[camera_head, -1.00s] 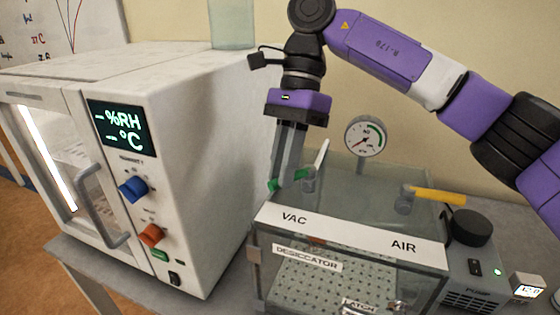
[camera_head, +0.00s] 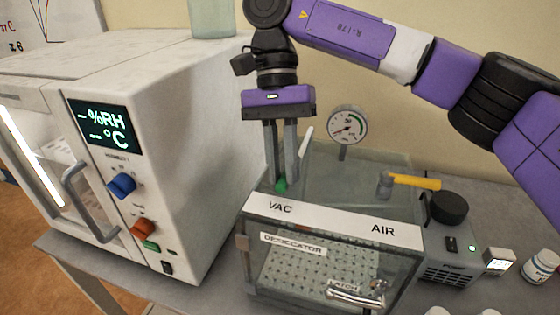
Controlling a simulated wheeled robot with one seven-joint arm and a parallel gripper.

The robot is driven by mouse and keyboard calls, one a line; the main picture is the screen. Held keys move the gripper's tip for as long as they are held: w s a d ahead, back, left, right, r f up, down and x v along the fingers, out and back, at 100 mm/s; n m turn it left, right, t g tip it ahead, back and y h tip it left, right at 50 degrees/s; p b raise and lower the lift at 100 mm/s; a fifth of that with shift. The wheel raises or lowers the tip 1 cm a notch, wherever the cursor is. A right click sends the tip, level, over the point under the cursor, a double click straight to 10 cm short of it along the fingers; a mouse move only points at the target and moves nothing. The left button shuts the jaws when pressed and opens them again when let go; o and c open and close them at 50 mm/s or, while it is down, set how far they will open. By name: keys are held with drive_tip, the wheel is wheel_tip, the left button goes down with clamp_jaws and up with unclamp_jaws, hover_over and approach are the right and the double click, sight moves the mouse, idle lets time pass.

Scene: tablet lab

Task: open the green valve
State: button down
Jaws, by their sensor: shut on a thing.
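The green valve (camera_head: 281,185) sits on top of the clear desiccator box, near the left end of its VAC label. Only a small green part shows low between my fingers; the rest is hidden. My gripper (camera_head: 280,182) points down from above, its two grey fingers side by side, with the green part between their tips. It is shut on the green valve. A pale upright piece (camera_head: 306,141) shows just right of the fingers.
The desiccator box (camera_head: 256,272) has a yellow-handled valve (camera_head: 414,181) above its AIR label and a pressure gauge (camera_head: 346,126) behind. A white chamber (camera_head: 185,160) stands close on the left. A pump (camera_head: 450,262) stands at right.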

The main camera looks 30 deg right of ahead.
idle(0.4)
drive_tip(key=c, duration=1.4)
unclamp_jaws()
drive_tip(key=shift+v, duration=4)
drive_tip(key=shift+d+f, duration=0.1)
